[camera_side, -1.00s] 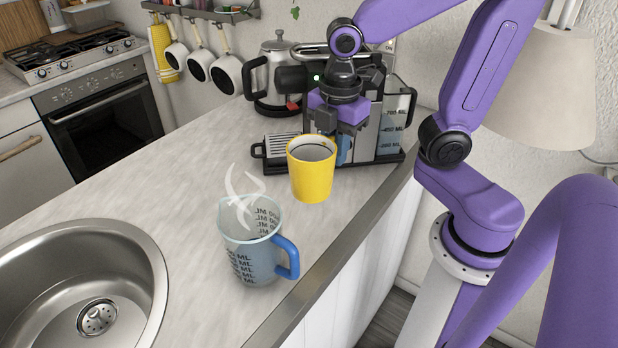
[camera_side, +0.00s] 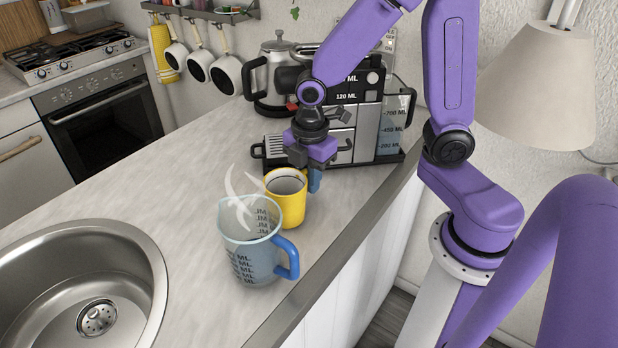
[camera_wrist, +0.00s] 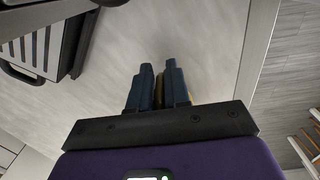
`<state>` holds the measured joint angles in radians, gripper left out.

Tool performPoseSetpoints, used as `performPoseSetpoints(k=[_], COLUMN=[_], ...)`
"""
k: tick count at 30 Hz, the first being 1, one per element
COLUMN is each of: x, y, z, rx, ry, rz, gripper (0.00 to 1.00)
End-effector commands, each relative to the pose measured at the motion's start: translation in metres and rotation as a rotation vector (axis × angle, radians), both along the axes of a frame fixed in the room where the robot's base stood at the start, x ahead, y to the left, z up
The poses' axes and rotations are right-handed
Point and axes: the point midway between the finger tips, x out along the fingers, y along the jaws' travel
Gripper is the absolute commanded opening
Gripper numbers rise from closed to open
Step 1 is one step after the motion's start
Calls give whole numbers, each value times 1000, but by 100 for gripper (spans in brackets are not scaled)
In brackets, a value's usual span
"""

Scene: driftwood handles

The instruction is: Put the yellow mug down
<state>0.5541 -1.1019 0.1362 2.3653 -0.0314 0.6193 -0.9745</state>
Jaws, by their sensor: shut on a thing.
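The yellow mug (camera_side: 291,207) is upright over the counter in the side view, behind the measuring jug and partly covered by it. I cannot tell whether its base touches the counter. My gripper (camera_side: 314,180) is at the mug's right rear side, with a blue finger showing there. In the wrist view my gripper (camera_wrist: 159,88) has its two blue fingers close together on a thin yellow-brown strip, which looks like part of the mug.
A steaming measuring jug (camera_side: 250,262) with a blue handle stands in front of the mug. A coffee machine (camera_side: 375,130) is behind, a sink (camera_side: 150,270) at the left. The counter (camera_side: 150,190) left of the mug is clear; its front edge is close on the right.

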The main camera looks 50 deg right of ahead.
Motion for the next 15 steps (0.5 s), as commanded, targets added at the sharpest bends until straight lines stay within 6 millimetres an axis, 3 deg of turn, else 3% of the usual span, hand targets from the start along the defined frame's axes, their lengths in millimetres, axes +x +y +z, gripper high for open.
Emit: performPoseSetpoints(k=[12, 13, 15], x=[0, 0, 0], y=[0, 0, 0], z=[-5, -5, -5], rx=[0, -1, 0], ry=[1, 1, 0], rz=[0, 0, 0], gripper=[0, 20, 42])
